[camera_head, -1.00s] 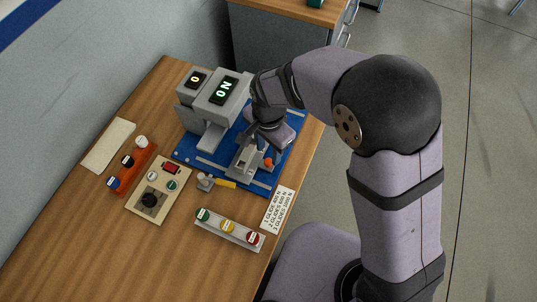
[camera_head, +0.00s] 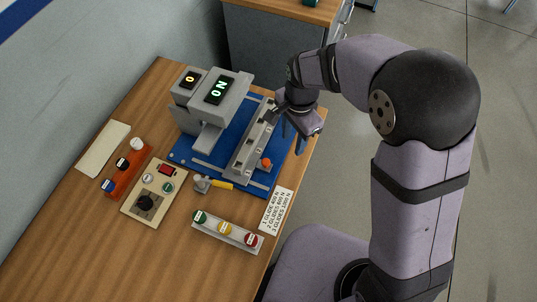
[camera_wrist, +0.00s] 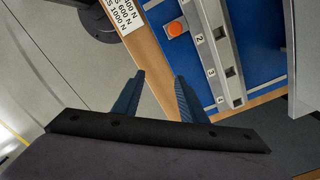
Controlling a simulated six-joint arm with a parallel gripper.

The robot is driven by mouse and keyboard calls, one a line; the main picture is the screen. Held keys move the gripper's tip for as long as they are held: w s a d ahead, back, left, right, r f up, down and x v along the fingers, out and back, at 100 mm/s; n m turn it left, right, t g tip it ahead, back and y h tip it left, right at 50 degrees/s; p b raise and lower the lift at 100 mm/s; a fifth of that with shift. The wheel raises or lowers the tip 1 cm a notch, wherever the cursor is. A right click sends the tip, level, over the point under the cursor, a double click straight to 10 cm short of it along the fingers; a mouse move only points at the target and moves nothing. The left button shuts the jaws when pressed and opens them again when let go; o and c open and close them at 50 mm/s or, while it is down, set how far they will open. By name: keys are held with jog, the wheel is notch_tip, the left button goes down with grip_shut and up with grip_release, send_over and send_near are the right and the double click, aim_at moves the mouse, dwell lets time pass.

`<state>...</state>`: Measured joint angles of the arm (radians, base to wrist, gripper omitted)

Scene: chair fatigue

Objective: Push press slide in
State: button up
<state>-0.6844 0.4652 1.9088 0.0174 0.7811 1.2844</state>
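The grey slide rail (camera_head: 250,145) lies on the blue base (camera_head: 205,165) to the right of the press, with several square holes. The wrist view shows the rail (camera_wrist: 213,50) with numbers 2, 3 and 4 beside its holes. An orange knob (camera_head: 266,163) sits near its front end. My gripper (camera_head: 300,140) is at the right side of the rail, apart from it. In the wrist view its two blue fingers (camera_wrist: 157,95) are spread with nothing between them.
A control box (camera_head: 153,190) with a black knob, an orange rack (camera_head: 127,168), a yellow-handled tool (camera_head: 218,184) and a tray of coloured weights (camera_head: 227,233) stand on the wooden table. A printed card (camera_head: 277,210) lies near the right edge. Floor is open beyond that edge.

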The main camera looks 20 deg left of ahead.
jog(key=w+d+m, duration=0.1)
jog(key=d+m, duration=0.1)
jog(key=g+y, duration=0.3)
send_near(266, 161)
jog(key=shift+p+x, duration=0.5)
jog(key=shift+x, duration=3.45)
